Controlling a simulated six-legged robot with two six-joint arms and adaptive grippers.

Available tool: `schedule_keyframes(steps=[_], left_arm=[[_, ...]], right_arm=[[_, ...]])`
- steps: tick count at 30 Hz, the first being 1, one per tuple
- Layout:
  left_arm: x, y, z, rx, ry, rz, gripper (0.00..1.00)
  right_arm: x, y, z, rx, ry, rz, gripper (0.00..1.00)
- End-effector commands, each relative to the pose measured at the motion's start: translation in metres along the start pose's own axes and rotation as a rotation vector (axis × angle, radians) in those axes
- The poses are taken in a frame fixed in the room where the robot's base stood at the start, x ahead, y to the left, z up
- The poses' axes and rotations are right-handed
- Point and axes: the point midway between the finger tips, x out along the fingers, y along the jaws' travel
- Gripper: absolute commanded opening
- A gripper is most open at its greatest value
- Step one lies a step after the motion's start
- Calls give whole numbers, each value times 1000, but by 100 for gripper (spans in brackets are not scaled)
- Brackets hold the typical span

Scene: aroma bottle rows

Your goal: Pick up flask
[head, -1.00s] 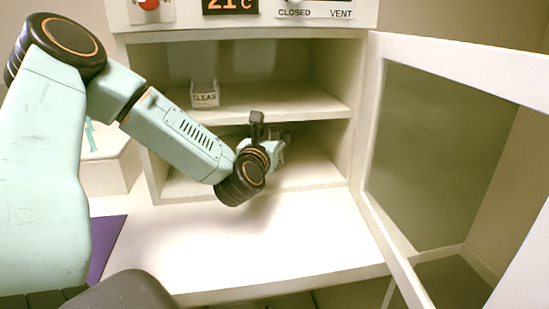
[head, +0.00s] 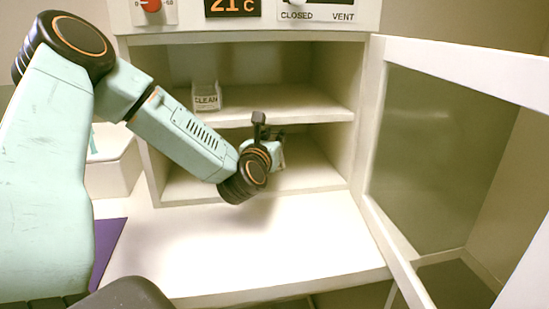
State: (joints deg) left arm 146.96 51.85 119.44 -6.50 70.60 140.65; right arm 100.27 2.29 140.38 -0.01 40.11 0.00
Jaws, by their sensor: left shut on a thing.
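My left gripper (head: 275,150) reaches into the lower compartment of the open white cabinet (head: 359,150). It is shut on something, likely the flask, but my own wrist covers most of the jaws. The flask's shape cannot be made out; only a small grey-green patch shows just right of the wrist, and I cannot tell flask from finger there. My right gripper is not in view.
A small container marked CLEAN (head: 206,98) stands on the upper shelf at the left. The cabinet's glass door (head: 425,150) stands open at the right. The white counter (head: 250,245) in front is bare, with a purple mat (head: 108,250) at its left.

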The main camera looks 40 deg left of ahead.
Motion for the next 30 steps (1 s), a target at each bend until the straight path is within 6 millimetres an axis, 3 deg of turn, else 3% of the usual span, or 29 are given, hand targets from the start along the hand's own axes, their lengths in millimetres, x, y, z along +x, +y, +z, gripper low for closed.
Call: schedule_keyframes(steps=[13, 20, 30], left_arm=[[0, 0, 2, 0, -1, 0, 0], [-1, 0, 19, -3, -1, 0, 0], [-55, 0, 17, -5, 5, 0, 0]], right_arm=[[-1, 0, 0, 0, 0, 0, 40], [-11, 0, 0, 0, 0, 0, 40], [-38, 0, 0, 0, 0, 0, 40]])
